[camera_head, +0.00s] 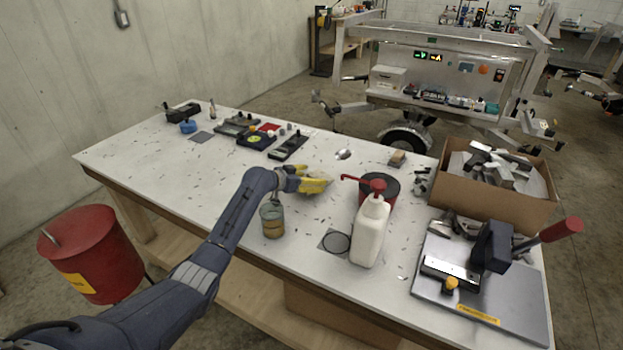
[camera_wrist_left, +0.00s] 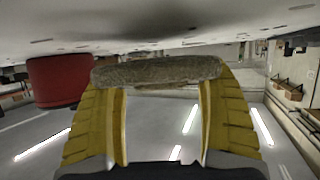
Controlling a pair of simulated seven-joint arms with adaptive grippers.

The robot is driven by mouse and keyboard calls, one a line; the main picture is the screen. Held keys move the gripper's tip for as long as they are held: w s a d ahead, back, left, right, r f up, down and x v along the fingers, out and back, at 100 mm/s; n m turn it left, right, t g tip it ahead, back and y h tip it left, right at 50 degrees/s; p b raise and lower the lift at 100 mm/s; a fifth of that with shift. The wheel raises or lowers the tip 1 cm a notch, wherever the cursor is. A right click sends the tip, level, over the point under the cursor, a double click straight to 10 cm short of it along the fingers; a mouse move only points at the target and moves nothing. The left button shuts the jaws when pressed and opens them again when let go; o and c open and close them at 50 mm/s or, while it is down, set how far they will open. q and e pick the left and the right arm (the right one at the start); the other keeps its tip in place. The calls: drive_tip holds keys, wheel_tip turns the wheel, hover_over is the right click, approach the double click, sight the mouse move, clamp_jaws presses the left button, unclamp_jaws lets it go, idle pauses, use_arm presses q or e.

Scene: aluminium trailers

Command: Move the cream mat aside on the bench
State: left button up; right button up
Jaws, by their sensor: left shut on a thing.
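My left gripper (camera_head: 316,185) has yellow fingers and is low over the middle of the bench (camera_head: 225,178). In the left wrist view the fingers (camera_wrist_left: 160,78) stand wide apart, shut on a speckled tan-grey slab that spans their tips. This slab (camera_wrist_left: 158,70) looks like the cream mat, seen edge-on. In the head view the fingers hide most of it, and I cannot make out its outline. How far it is from the bench top is unclear. My right gripper is in neither view.
A glass jar (camera_head: 272,220) stands near the left forearm. A white pump bottle (camera_head: 370,235) and a red tin (camera_head: 391,197) stand right of the gripper. A cardboard box (camera_head: 500,205) and a metal plate with a lever tool (camera_head: 470,290) fill the right end. Bench left of the gripper is mostly clear.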

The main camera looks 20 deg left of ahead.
use_arm(q)
drive_tip(key=shift+s+f, duration=0.2)
drive_tip(key=shift+f, duration=0.5)
drive_tip(key=o, duration=1.1)
drive_tip(key=shift+d+f, duration=0.1)
drive_tip(key=shift+r, duration=0.5)
drive_tip(key=v, duration=0.8)
drive_tip(key=r+v, duration=0.1)
drive_tip(key=v, duration=0.3)
drive_tip(key=shift+w, duration=0.25)
